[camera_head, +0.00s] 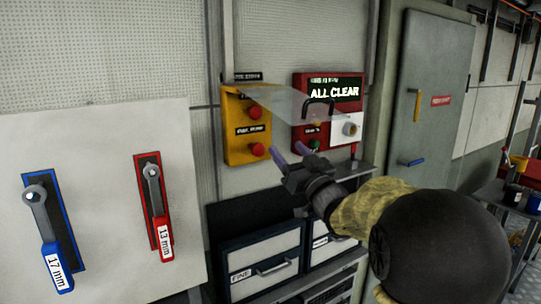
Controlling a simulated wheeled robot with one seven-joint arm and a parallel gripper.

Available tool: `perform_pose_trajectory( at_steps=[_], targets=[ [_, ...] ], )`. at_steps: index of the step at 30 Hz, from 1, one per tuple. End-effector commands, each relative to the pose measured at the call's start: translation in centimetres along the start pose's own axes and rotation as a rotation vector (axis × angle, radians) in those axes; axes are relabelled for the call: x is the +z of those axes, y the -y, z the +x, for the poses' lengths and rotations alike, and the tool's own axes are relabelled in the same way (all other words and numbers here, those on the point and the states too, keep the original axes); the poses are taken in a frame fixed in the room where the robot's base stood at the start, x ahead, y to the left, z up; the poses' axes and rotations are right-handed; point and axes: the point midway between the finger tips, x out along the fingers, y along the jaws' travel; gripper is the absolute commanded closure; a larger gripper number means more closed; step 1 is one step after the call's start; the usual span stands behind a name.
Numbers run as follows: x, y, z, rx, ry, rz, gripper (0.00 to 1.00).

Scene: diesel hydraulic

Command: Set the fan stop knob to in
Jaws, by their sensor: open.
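A yellow box (233,140) on the wall carries two red knobs, one upper (254,112) and one lower (257,149). A dark label sits above the box and another between the knobs; their print is too small to read surely, so I cannot tell which knob is the fan stop. Whether either knob is in or out is also unclear. My gripper (286,148) is open and empty, with its two purple fingers pointing toward the wall. In the picture its left fingertip lies just right of the lower knob; contact cannot be told.
Drawers (262,270) stand below. Blue (43,225) and red (154,205) wrenches hang at left.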

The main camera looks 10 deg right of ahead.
Motion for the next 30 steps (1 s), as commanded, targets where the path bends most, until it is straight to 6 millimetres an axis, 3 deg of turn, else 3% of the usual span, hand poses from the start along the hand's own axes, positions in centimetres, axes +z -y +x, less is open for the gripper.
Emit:
perform_pose_trajectory(
  at_steps=[8,17,23,30],
  targets=[
    [4.1,-0.3,-1.3,0.124,0.192,0.007,0.41],
    [10.9,0.3,-6.1,0.277,0.539,0.021,0.41],
    [15.1,1.8,-11.0,0.341,0.797,0.036,0.41],
    [19.1,5.3,-19.3,0.374,1.161,0.070,0.41]
  ],
)
